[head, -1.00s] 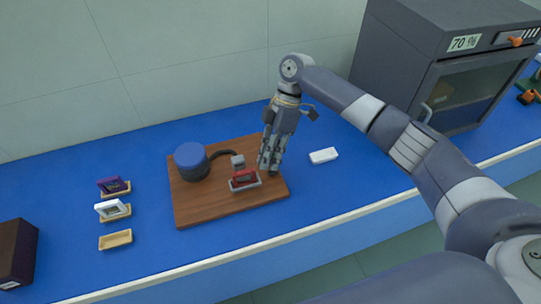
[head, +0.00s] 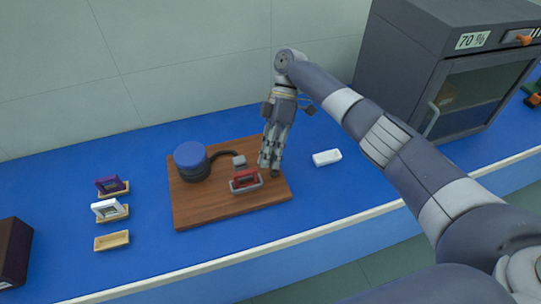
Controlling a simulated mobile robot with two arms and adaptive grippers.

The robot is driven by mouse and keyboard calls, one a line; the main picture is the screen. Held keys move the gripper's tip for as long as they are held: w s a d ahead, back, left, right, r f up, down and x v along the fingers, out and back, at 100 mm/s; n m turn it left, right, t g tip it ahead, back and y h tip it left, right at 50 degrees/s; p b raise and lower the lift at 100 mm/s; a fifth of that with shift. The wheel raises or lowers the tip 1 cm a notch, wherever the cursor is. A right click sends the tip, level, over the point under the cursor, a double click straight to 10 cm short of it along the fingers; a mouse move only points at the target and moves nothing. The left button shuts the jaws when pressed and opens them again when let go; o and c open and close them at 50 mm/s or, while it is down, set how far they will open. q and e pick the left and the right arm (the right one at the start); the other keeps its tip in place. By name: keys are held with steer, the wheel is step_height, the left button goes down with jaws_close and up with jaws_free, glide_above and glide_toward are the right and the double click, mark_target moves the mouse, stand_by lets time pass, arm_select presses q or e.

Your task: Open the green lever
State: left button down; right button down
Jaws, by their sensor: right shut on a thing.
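A wooden board (head: 215,211) lies on the blue bench. It carries a blue-topped dark cylinder (head: 190,158), a dark hose, a small grey block (head: 239,160) and a red piece (head: 245,177) in a grey frame (head: 247,188). My right gripper (head: 270,168) points down over the board's right side, just right of the grey block and the red piece. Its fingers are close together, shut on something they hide. No green lever can be made out; the fingers may cover it. My left gripper is not in view.
Three small tan trays (head: 112,241) stand at the left, two with cards. A dark box (head: 12,252) is at the far left. A white piece (head: 327,157) lies right of the board. A grey cabinet marked 70 % (head: 410,60) stands at the right.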

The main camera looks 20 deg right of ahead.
steer(key=c, duration=1.6)
jaws_free()
steer(key=v, duration=0.7)
steer(key=shift+w+r, duration=0.2)
steer(key=shift+r, duration=0.05)
